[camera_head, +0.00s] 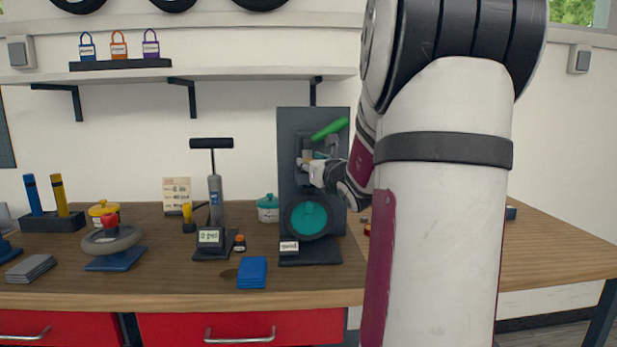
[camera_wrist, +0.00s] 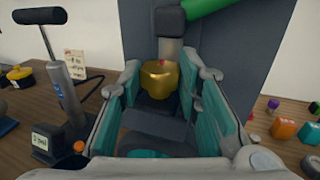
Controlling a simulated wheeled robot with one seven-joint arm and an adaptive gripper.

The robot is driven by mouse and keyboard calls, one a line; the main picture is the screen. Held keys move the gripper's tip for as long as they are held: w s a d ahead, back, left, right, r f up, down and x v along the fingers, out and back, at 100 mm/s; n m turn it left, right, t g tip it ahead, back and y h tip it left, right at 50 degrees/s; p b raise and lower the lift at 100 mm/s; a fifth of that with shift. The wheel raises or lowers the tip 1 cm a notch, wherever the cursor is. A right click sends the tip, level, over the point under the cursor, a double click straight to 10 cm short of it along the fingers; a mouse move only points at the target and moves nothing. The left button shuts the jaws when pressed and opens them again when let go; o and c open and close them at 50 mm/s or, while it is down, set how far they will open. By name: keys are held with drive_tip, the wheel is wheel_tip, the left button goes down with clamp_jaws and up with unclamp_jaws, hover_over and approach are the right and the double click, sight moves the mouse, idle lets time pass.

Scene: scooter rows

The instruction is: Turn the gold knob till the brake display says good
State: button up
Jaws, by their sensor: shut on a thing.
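The gold knob (camera_wrist: 159,80) sits on the brake stand, under a green lever (camera_wrist: 205,6) on a dark mount. My gripper (camera_wrist: 160,88) is shut on the knob, with one teal-padded finger on each side. In the head view my gripper (camera_head: 312,172) reaches in from the right at the upper part of the grey brake stand (camera_head: 292,125); the knob is mostly hidden there. The green lever (camera_head: 329,129) tilts up to the right above it. The small white brake display (camera_head: 289,247) at the stand's foot seems to read "good", in small print.
A pump with a "0 psi" display (camera_head: 209,237) stands left of the brake stand. A wheel on a blue stand (camera_head: 112,239) is farther left. A shelf (camera_head: 230,73) runs above the bench.

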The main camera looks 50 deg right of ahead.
drive_tip(key=shift+w+a+m+g+h+b, duration=0.15)
drive_tip(key=shift+m+g+h+b, duration=0.85)
drive_tip(key=shift+b, duration=2)
drive_tip(key=o, duration=1.1)
drive_tip(key=shift+o, duration=0.2)
drive_tip(key=v, duration=0.7)
drive_tip(key=shift+s+f, duration=0.2)
drive_tip(key=shift+s, duration=0.05)
drive_tip(key=shift+w+a, duration=0.1)
drive_tip(key=shift+a, duration=0.15)
